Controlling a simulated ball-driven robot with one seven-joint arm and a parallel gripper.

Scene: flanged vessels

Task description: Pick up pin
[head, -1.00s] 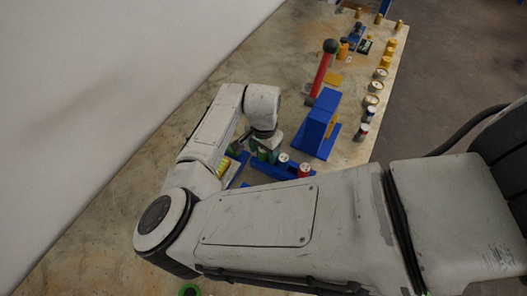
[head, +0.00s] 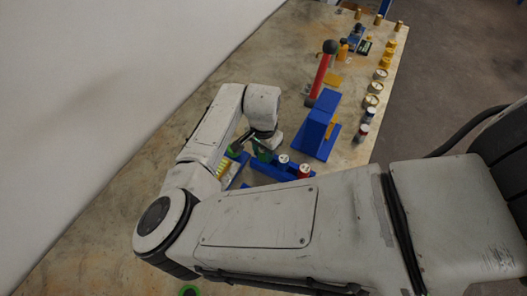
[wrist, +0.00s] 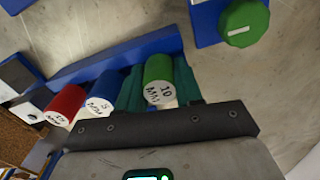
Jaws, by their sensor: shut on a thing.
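The pins have coloured sides and pale marked ends. A green pin (wrist: 159,75) marked 10 MM sits between the two teal fingers of my gripper (wrist: 160,84) in the wrist view. The fingers are shut on it, one on each side. A blue pin (wrist: 103,92) and a red pin (wrist: 66,104) stand to its left along the blue rack (wrist: 112,62). In the head view my gripper (head: 262,152) is over the left part of the rack (head: 270,171), largely hidden by my wrist. I cannot tell whether the green pin touches the rack.
A green knob (wrist: 243,22) on a blue base is at the upper right of the wrist view. In the head view a blue block (head: 317,125) and a red lever (head: 321,78) stand beyond the rack. Several round gauges and small parts line the table's right edge.

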